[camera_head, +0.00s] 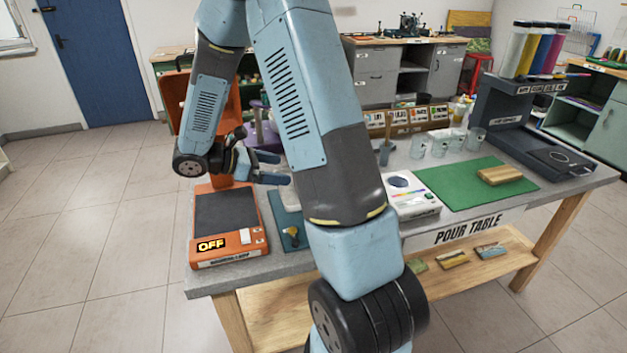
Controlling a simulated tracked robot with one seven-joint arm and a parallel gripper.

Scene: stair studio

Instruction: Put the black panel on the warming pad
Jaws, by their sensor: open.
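The warming pad (256,250) appears to be the orange unit at the left end of the table, with an OFF display on its front. A flat dark square (226,210) covers most of its top. I cannot tell whether this is the pad's own surface or the black panel lying on it. No separate black panel is plain to see; my arm hides part of the table. My gripper (272,168) is open above the table, just right of the pad's back edge, with its fingers pointing right. I see nothing held between them.
A teal board (292,237) lies right of the pad. A white box (412,206), a green mat (455,190) with a wooden block (499,175), and several clear cups (441,144) stand farther right. A dark dispenser rack (510,118) fills the right end.

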